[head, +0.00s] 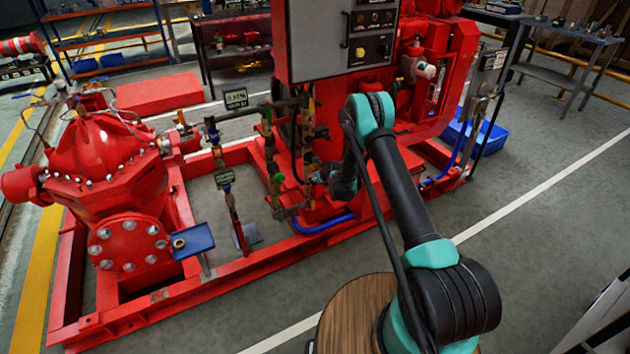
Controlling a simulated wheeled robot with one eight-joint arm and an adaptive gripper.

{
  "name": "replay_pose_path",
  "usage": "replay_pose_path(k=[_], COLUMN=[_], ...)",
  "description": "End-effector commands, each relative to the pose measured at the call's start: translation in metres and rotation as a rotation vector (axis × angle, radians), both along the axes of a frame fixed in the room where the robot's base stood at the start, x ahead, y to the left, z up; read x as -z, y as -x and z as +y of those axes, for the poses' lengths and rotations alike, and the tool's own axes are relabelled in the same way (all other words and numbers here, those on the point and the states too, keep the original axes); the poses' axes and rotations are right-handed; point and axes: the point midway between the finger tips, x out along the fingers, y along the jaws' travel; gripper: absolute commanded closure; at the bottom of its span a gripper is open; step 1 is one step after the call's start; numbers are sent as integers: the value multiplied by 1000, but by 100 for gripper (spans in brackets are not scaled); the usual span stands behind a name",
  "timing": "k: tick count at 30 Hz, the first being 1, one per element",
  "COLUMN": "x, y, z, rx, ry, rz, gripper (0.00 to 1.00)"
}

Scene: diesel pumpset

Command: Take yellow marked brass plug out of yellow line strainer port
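The pipework of valves and fittings (308,150) stands in front of the red pumpset, left of my forearm. Small yellow and green marks show on it. The yellow line's strainer port and its brass plug are too small and partly hidden to make out. My gripper (318,173) is at the lower part of this pipework, reaching in from the right. It is small and dark against the fittings. I cannot tell whether its fingers are open or touch anything.
A small blue tray (203,247) on the frame's front holds a brass-coloured piece (179,243). The red skid rail (250,275) runs between me and the pipework. A grey control panel (335,45) stands above it. Floor at right (560,200) is clear.

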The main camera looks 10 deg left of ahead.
Motion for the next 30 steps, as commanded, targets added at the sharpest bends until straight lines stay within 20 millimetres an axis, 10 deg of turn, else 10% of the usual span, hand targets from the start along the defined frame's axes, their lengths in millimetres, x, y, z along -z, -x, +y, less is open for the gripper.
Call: replay_pose_path(k=[30], x=[1], y=[3], z=[4], rx=[1], ry=[434], rz=[-296], gripper=[100])
